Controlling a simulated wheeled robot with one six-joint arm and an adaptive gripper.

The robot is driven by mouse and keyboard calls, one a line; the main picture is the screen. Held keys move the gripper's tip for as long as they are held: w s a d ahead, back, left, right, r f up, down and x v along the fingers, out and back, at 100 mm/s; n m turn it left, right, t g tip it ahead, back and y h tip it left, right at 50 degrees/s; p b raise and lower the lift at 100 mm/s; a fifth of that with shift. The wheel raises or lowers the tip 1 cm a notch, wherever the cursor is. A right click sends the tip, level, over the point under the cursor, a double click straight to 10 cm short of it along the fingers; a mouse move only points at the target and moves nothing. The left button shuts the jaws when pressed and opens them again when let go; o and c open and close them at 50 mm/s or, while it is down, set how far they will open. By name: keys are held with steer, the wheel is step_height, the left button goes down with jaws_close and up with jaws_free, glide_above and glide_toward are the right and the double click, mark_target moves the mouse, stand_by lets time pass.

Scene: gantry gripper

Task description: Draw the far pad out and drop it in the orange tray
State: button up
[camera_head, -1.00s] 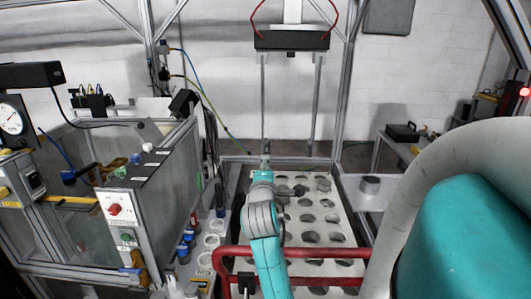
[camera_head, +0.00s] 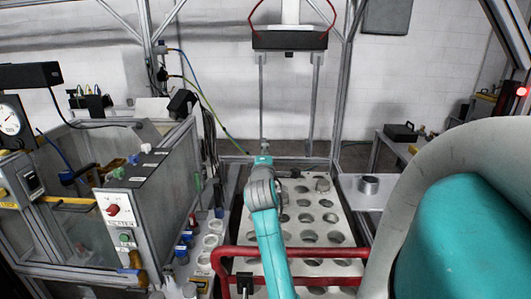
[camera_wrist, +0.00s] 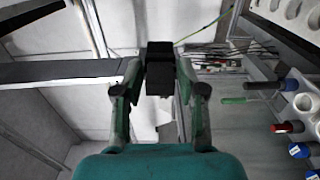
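My arm reaches out over the pale tray with holes. I cannot make out the far pad, and no orange tray shows clearly.
The pale holed tray (camera_head: 330,234) lies below my arm, behind a red rail (camera_head: 330,252). A grey-walled bench box (camera_head: 160,190) stands at left. Blue- and red-capped items (camera_wrist: 298,150) show at right in the wrist view. A metal cup (camera_head: 369,185) stands at right.

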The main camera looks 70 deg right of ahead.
steer(key=shift+c, duration=0.4)
jaws_close()
steer(key=shift+a, duration=0.1)
steer(key=v, duration=0.7)
stand_by(1.1)
steer(key=shift+s+a, duration=0.1)
steer(key=shift+a, duration=0.1)
steer(key=v, duration=0.7)
steer(key=shift+a, duration=0.35)
steer(key=shift+s, duration=0.1)
